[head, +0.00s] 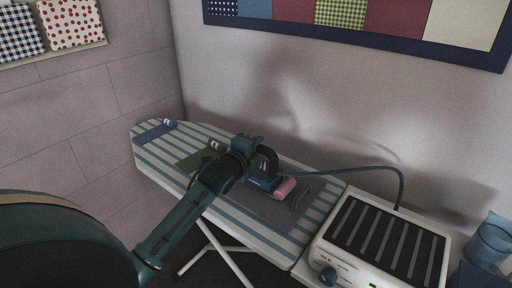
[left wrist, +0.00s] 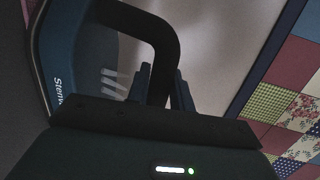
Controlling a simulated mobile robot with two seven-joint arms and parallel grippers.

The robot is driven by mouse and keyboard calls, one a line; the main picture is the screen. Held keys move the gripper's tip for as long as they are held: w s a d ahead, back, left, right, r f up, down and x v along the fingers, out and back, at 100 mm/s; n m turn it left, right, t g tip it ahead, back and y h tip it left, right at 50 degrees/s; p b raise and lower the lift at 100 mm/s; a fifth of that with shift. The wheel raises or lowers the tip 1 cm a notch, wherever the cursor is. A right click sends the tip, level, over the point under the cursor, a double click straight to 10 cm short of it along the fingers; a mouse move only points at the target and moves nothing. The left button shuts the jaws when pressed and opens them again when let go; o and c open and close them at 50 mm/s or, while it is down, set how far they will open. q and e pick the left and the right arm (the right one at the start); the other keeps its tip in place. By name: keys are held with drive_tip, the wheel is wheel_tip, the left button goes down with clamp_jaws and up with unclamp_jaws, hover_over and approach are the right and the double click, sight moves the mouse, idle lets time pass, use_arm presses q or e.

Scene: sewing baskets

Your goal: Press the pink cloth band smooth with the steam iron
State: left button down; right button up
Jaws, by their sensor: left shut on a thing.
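My left gripper (head: 256,152) is shut on the dark handle of the steam iron (head: 262,183), over the middle of the striped ironing board (head: 170,171). The left wrist view shows the fingers (left wrist: 163,88) on either side of the handle, with the blue iron body (left wrist: 70,65) to the left. The pink cloth band (head: 285,188) shows as a short rolled piece right beside the iron; the rest of it is hidden or cannot be made out. I cannot tell whether the iron's sole touches it. My right gripper is not in view.
A green band (head: 196,160) and a blue band (head: 153,133) lie toward the board's far left end. A grey patch (head: 272,209) lies before the iron. A hose (head: 350,170) runs to the steam station (head: 335,252) at right. A blue vessel (head: 490,240) stands beyond it.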

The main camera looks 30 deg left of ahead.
use_arm(q)
drive_tip(key=shift+f, duration=0.2)
